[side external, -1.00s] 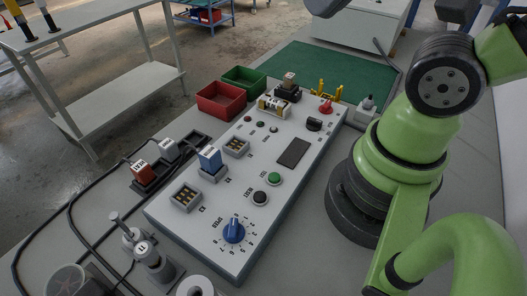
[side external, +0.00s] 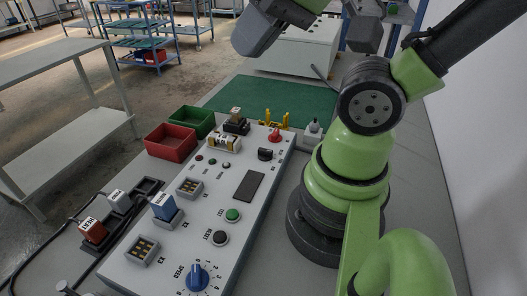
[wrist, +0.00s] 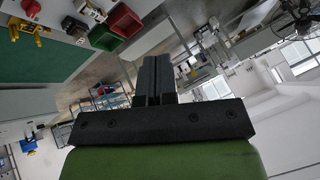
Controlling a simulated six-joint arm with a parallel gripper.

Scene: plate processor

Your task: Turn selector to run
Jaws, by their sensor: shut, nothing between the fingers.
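The control panel (side external: 205,215) lies on the bench in the side view. A black rotary knob (side external: 265,154) sits near its far right edge, with small labels I cannot read. A red knob (side external: 274,134) sits just beyond it and also shows in the wrist view (wrist: 30,8). A blue dial (side external: 197,276) marked SPEED is at the near end. My gripper (wrist: 155,62) is shut and empty in the wrist view, its fingers pointing toward the room. It is raised well clear of the panel and touches no knob.
Red (side external: 171,142) and green (side external: 191,122) bins stand left of the panel. A green mat (side external: 290,97) is clear beyond.

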